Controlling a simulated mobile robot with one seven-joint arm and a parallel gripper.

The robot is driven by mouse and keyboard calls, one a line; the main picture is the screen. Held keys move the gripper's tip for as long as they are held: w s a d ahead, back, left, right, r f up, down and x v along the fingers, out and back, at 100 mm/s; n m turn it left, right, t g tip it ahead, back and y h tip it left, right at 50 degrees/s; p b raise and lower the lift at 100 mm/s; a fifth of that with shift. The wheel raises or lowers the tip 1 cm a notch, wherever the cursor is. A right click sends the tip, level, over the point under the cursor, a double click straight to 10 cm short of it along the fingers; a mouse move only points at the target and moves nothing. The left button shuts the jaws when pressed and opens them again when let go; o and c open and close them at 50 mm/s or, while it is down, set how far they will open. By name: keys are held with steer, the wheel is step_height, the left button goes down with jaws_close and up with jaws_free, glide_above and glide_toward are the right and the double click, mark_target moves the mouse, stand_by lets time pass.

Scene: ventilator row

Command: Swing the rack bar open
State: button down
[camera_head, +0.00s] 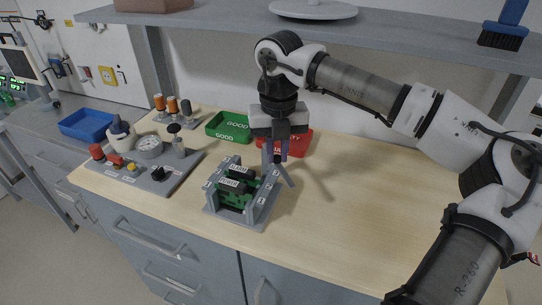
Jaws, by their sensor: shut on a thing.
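The grey rack (258,214) stands on the wooden bench top with green circuit boards (233,196) and dark labelled blocks in it. The rack bar (287,174) shows as a short grey piece at the rack's back right corner, slanting out to the right, away from the boards. My gripper (275,157) points down at that corner and is shut on the bar. Its fingertips partly hide the bar and the corner, so the exact grip is hard to see.
A red tray (299,142) stands close behind my gripper, and a green tray (229,126) is left of it. A grey panel (140,180) with knobs and a gauge lies left of the rack. A shelf (400,38) overhangs behind. The bench (370,215) is clear on the right.

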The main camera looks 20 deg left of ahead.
steer(key=shift+w+d+n+b, duration=0.3)
steer(key=shift+w+d+n, duration=0.1)
steer(key=shift+n, duration=0.5)
steer(key=c, duration=1.4)
jaws_free()
steer(key=shift+o, duration=0.2)
step_height(320, 180, up, 8)
steer(key=b, duration=0.1)
steer(key=shift+f, duration=0.2)
